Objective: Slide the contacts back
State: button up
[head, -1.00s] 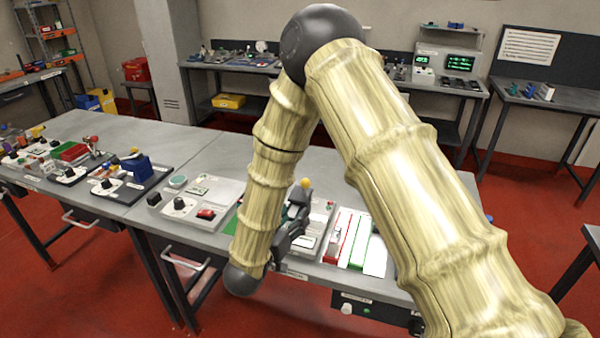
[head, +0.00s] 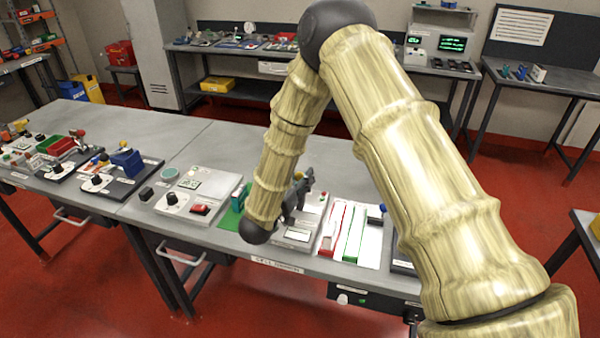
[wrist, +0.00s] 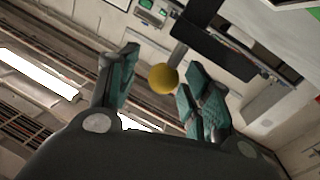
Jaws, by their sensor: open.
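My gripper (head: 303,185) is over the middle of the near bench, partly hidden behind my own arm. In the wrist view its teal-padded fingers (wrist: 158,80) stand apart. A yellow ball knob (wrist: 162,78) shows between and just beyond the fingertips, and I cannot tell whether either finger touches it. In the head view the knob (head: 298,176) peeks out beside the gripper. A pale device (head: 298,235) with a small display lies below the gripper, mostly covered. I cannot make out the contacts themselves.
Right of the gripper lies a white board (head: 370,242) with red and green strips. Left of my arm stands a pale box (head: 215,183) with a black knob and red switch. A blue block (head: 127,162) sits farther left. The bench's back strip is clear.

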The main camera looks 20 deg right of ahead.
jog(key=shift+w+d+f, duration=0.15)
jog(key=shift+w+d, duration=0.1)
jog(key=shift+w, duration=0.25)
jog(key=shift+s, duration=0.1)
grip_shut()
